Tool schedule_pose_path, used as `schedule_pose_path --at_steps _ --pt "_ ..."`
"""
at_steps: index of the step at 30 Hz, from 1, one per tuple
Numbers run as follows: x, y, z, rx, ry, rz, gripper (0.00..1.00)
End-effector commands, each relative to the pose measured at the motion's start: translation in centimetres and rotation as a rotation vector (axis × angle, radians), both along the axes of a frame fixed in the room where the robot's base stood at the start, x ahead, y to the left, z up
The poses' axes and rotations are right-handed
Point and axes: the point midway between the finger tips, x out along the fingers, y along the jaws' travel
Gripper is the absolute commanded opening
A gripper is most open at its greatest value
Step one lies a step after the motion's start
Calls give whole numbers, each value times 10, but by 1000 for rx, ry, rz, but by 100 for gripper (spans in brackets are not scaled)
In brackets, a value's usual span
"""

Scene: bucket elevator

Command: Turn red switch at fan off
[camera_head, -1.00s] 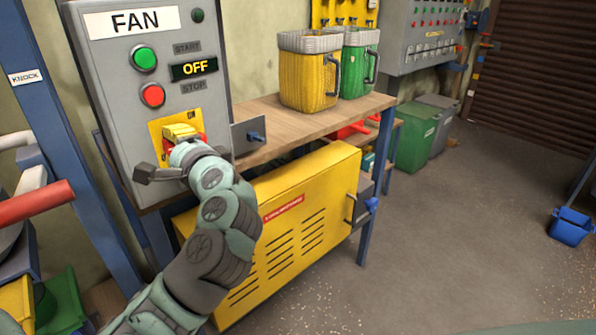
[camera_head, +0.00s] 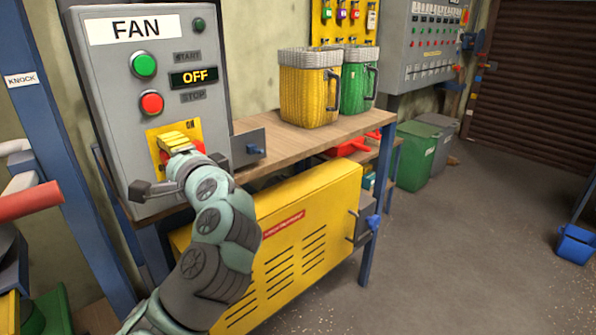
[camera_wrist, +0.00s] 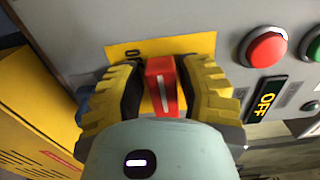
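The grey FAN control box (camera_head: 112,85) stands at the left in the head view. Its display (camera_head: 194,76) reads OFF. The red switch (camera_wrist: 162,87) sits on a yellow plate (camera_wrist: 195,45), and its white line runs up and down in the wrist view. A dark mark on the plate is partly covered. My gripper (camera_wrist: 165,85) has its two yellow-and-black fingers on either side of the red handle, close against it. In the head view my gripper (camera_head: 172,150) covers most of the switch.
A green button (camera_head: 144,65) and a red button (camera_head: 151,103) sit above the switch. A small grey bracket (camera_head: 249,148) juts out beside the box. A wooden bench (camera_head: 290,138) with yellow and green baskets and a yellow cabinet (camera_head: 320,235) stand to the right.

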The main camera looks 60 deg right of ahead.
Motion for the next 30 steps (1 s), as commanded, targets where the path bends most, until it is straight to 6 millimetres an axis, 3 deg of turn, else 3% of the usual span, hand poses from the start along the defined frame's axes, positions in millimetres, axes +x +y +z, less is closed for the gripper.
schedule_pose_path --at_steps 5,17,30 --pt "0 0 1 -1 -3 0 55" --pt "-10 1 1 1 -5 -3 55" --pt "-88 18 2 -1 -5 -13 55"
